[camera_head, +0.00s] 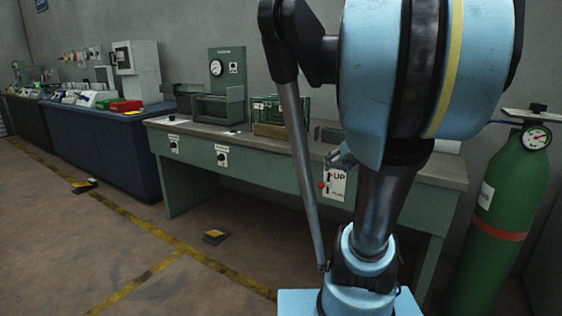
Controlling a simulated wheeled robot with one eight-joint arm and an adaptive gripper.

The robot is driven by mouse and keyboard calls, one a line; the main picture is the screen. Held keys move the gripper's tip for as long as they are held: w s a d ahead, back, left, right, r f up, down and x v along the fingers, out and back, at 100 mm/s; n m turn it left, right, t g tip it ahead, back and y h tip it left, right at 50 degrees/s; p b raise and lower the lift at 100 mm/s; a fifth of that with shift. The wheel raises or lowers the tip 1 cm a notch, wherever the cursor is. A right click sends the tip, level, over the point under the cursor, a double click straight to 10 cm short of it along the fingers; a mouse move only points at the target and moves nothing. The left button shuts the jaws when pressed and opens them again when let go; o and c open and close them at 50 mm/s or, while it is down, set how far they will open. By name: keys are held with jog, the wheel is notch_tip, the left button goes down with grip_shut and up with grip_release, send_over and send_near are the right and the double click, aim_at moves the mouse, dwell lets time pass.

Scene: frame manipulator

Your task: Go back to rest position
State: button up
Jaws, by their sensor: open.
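My arm, light blue and black, fills the right half of the view and rises from the blue base at the bottom. My gripper (339,156) shows only as a small grey-blue part at the left edge of the arm. It appears in front of the workbench edge, above the white "UP" sign (335,183). Most of it is hidden behind the arm, and I see nothing held in it.
A green workbench (258,158) carries a gauge machine (217,75) and a green frame box (290,108). A dark blue bench (95,140) stands at left. A green gas cylinder (498,240) stands close at right. The floor at lower left (80,260) is mostly clear.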

jog(key=s+f+g+h, duration=0.1)
jog(key=s+f+g, duration=0.1)
jog(key=s+f, duration=0.2)
jog(key=s+a+f+m+g+h, duration=0.1)
jog(key=s+f, duration=0.3)
jog(key=s, duration=0.6)
jog(key=s+f+g+h, duration=0.1)
jog(key=s+f+g, duration=0.2)
jog(key=s+f, duration=0.2)
jog(key=s, duration=0.2)
jog(key=shift+s+a+m+g, duration=0.2)
jog(key=shift+s+m+g, duration=0.1)
jog(key=shift+s+g, duration=0.1)
jog(key=shift+w, duration=0.1)
jog(key=shift+w+f, duration=0.2)
jog(key=shift+w, duration=0.25)
